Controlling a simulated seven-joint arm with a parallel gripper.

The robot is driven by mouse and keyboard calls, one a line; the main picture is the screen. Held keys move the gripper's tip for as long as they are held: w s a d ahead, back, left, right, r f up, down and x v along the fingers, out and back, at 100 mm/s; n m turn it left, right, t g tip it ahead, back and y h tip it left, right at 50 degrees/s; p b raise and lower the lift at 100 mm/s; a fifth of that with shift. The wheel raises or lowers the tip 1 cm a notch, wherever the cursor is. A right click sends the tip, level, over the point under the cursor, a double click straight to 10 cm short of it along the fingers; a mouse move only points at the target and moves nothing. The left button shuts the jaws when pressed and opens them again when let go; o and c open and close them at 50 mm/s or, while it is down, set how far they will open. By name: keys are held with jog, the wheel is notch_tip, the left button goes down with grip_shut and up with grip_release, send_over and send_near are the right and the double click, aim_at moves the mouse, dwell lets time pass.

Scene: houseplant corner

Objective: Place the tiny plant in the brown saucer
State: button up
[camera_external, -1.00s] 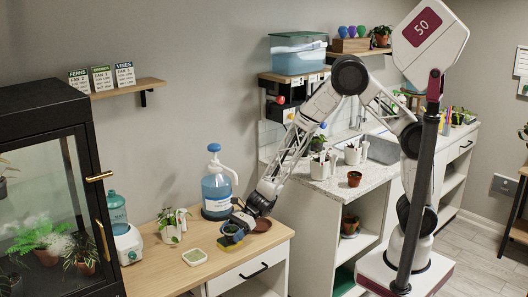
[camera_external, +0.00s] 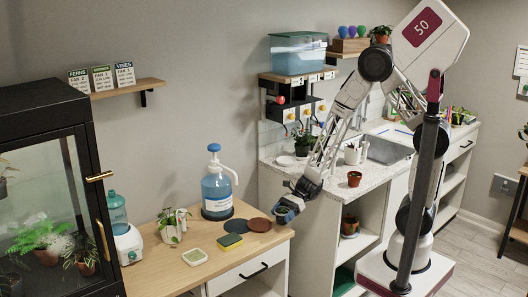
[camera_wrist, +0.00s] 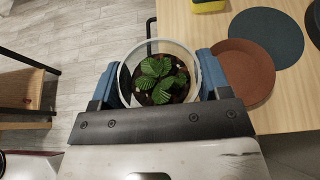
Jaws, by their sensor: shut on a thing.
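The tiny plant (camera_wrist: 158,78), with green leaves and dark soil in a pale clear-rimmed pot, sits between the blue fingers of my gripper (camera_wrist: 158,85) in the wrist view. My gripper is shut on the pot and holds it upright as far as I can see. In the external view my gripper (camera_external: 287,211) is raised at the right end of the wooden desk, to the right of the brown saucer (camera_external: 259,225). The brown saucer lies flat and empty on the desk. In the wrist view the brown saucer (camera_wrist: 246,68) is right of the pot, partly covered by my finger.
A dark blue-grey saucer (camera_external: 236,226) lies left of the brown one. The white counter (camera_external: 335,180) rises at right.

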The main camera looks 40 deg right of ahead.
jog(key=s+d, duration=0.2)
jog(key=d, duration=0.3)
jog(key=shift+s+d+r, duration=0.1)
jog(key=shift+s+d, duration=0.05)
jog(key=shift+s, duration=0.25)
send_over(260, 226)
jog(key=shift+a+f, duration=0.2)
jog(key=shift+f, duration=0.6)
jog(key=shift+f, duration=0.1)
jog(key=shift+f, duration=1.6)
jog(key=shift+f, duration=0.1)
jog(key=o, duration=1)
jog(key=shift+c, duration=0.2)
